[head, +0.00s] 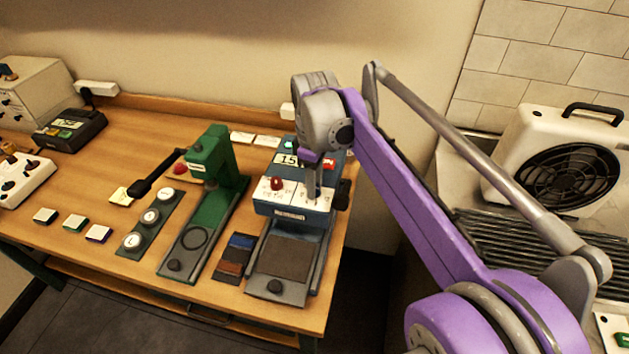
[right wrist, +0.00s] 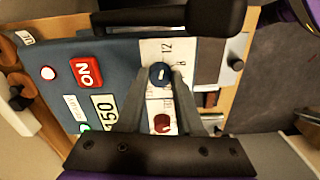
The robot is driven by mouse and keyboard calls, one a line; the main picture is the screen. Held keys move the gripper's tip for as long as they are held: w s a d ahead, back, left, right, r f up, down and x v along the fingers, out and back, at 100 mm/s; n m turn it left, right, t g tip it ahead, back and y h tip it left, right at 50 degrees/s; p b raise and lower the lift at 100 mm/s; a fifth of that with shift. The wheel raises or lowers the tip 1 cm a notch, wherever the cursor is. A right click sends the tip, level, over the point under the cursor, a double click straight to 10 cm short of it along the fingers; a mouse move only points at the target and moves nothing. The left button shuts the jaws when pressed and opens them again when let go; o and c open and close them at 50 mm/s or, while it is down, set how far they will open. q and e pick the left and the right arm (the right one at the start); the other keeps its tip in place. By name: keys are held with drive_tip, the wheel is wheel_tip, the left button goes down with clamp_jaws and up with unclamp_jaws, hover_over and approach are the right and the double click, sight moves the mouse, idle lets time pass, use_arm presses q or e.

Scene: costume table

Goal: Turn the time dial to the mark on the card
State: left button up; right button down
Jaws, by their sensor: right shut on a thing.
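The blue press (head: 290,208) stands at the right end of the table, with a white dial panel on its sloped front. The time dial seems to be the dark blue knob (right wrist: 160,74) beside the printed 12 and 8 in the right wrist view. My right gripper (head: 313,188) reaches down onto the panel and is shut on this knob; its fingers (right wrist: 158,85) stand on either side of it. In the head view the gripper hides the knob. A red knob (head: 277,183) sits beside it. My left gripper is out of view.
A green press (head: 210,185) with a long black handle (head: 155,178) stands left of the blue press. Fabric swatches (head: 235,257) lie between them.

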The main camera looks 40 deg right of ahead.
idle(0.5)
drive_tip(key=c, duration=0.6)
unclamp_jaws()
drive_tip(key=shift+o, duration=0.2)
drive_tip(key=shift+r, duration=0.1)
wheel_tip(320, 180, up, 11)
drive_tip(key=shift+p, duration=0.4)
drive_tip(key=shift+f, duration=0.2)
